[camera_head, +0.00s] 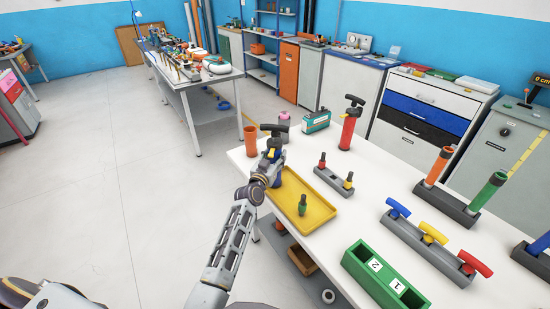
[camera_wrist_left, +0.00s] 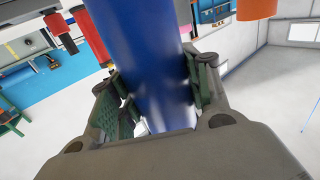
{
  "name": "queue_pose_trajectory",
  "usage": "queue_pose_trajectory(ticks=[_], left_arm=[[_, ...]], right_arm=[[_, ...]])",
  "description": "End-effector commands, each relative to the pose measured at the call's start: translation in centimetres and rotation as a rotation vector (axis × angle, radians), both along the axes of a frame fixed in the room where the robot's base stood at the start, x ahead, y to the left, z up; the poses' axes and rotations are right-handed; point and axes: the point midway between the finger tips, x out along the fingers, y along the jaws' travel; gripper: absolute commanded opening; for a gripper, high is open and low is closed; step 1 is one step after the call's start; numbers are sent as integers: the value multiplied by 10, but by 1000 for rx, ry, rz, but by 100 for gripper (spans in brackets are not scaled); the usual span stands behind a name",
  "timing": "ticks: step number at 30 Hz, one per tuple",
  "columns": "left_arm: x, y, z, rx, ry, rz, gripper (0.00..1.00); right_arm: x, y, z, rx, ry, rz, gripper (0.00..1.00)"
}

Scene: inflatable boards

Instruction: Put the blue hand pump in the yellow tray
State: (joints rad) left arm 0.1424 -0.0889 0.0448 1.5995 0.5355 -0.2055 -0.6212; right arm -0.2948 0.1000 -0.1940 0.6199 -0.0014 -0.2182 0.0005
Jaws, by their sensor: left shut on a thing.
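The blue hand pump shows as a thick blue cylinder (camera_wrist_left: 150,60) between my fingers in the left wrist view. In the head view it is mostly hidden by my left gripper (camera_head: 272,157), with a dark handle above. My left gripper (camera_wrist_left: 160,95) is shut around the pump's barrel, and the pump looks upright. The yellow tray (camera_head: 318,208) lies on the white table, and my gripper overlaps its far left corner in the picture. I cannot tell whether the pump touches the tray or table. My right gripper is not in view.
A small green valve (camera_head: 302,204) stands in the tray. An orange cup (camera_head: 251,140) is beyond my gripper. A grey stand (camera_head: 334,181), a red pump (camera_head: 349,128), a green box (camera_head: 378,278) and a lever rack (camera_head: 428,246) stand on the table (camera_head: 385,170).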

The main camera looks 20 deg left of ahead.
Motion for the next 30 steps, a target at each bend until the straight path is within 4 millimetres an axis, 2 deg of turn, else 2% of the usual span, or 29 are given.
queue_pose_trajectory(ticks=[8, 9, 13, 30], left_arm=[[0, 0, -2, 0, -3, 0, 12], [0, 0, -3, 0, 0, 0, 53], [0, 0, -3, 0, 0, 0, 69], [-3, 0, 0, 0, 0, 0, 69]], right_arm=[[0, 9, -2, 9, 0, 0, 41], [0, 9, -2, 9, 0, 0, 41], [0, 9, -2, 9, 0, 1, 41], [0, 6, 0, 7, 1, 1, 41]])
